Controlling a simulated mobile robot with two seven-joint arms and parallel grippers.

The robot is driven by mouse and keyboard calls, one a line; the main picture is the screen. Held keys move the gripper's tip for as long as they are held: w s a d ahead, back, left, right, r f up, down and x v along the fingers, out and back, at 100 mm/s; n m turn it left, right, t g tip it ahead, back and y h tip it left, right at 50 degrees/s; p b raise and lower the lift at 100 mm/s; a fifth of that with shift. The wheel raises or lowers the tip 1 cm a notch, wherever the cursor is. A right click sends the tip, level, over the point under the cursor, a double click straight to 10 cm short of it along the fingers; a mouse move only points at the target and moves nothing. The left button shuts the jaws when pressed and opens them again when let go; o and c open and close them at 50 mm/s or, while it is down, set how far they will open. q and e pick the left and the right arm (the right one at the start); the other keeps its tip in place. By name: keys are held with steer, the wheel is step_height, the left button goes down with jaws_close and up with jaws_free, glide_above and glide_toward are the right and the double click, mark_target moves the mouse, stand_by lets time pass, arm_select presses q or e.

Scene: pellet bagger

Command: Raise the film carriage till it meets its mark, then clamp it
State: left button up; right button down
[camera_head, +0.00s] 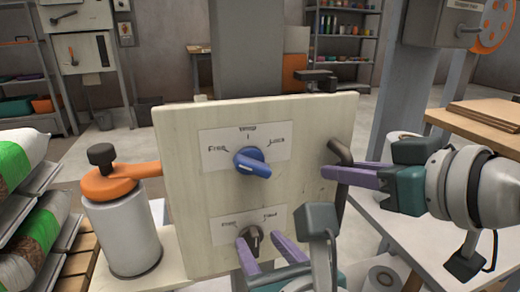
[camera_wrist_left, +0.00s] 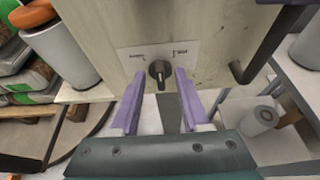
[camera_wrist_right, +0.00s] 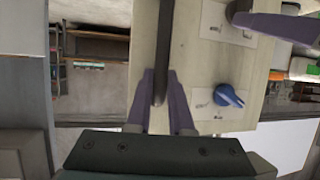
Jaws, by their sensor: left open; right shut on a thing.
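A pale upright panel (camera_head: 180,150) carries a blue knob (camera_head: 252,163) on a card with "Free" at left and "Lock" at right. Below it a black knob (camera_head: 250,239) sits on a second card. My left gripper (camera_head: 262,246) is open at the black knob; in the left wrist view the knob (camera_wrist_left: 159,72) shows between and just beyond the fingertips. My right gripper (camera_head: 334,172) is shut on a dark bent bar handle (camera_head: 338,151) at the panel's right edge; the bar (camera_wrist_right: 165,45) also shows in the right wrist view. I cannot single out the film carriage or its mark.
A grey canister (camera_head: 122,235) with an orange top stands left of the panel, close to it. Stacked green-and-white bags (camera_head: 35,165) lie at far left. A white table (camera_head: 440,200) with a roll is at right. Shelves and machines stand behind.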

arm_select(q)
steer(key=v, duration=1)
